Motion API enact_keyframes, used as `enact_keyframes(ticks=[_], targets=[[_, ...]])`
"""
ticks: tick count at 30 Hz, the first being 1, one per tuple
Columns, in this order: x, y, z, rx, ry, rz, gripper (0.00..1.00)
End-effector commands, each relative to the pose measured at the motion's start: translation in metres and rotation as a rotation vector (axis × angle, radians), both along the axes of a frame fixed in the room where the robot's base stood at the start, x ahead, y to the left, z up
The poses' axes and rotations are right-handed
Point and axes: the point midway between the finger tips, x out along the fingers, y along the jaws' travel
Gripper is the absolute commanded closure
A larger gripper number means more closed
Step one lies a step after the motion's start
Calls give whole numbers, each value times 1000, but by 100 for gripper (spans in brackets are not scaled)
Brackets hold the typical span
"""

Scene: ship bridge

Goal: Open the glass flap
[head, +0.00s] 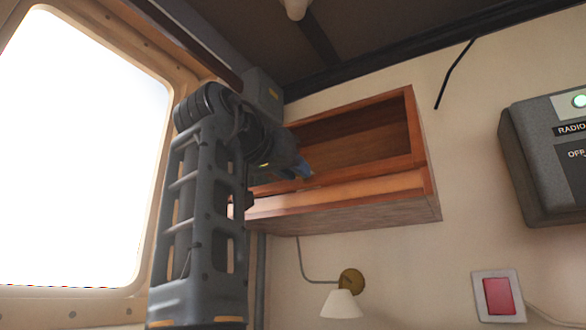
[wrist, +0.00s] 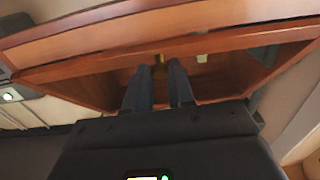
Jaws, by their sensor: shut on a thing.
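The wooden wall cabinet (head: 345,213) hangs right of the window in the head view. Its front has a wooden-framed flap (head: 375,172); the glass is hard to make out, and the dark inside shows through it. A pale strip of wood shows below the flap's lower rail. I cannot tell how far the flap stands open. My gripper (head: 303,170) is at the lower rail, partly hidden by my arm. In the wrist view, my gripper (wrist: 160,80) has its fingers close together around a small brass knob (wrist: 160,66), shut on it.
A bright window (head: 80,150) is at the left. A small lamp (head: 342,303) is mounted on the wall below the cabinet. A grey radio box (head: 535,185) and a red switch (head: 498,295) are on the wall at right. The ceiling (head: 370,35) is above the cabinet.

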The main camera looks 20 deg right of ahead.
Motion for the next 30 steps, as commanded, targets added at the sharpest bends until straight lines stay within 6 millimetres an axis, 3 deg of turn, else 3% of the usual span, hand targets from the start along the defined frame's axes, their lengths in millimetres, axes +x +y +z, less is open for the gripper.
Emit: enact_keyframes(ticks=[6,22,30], targets=[[0,0,0,0,0,0,100],[-2,3,3,0,-1,0,100],[-18,21,29,-2,-8,3,100]])
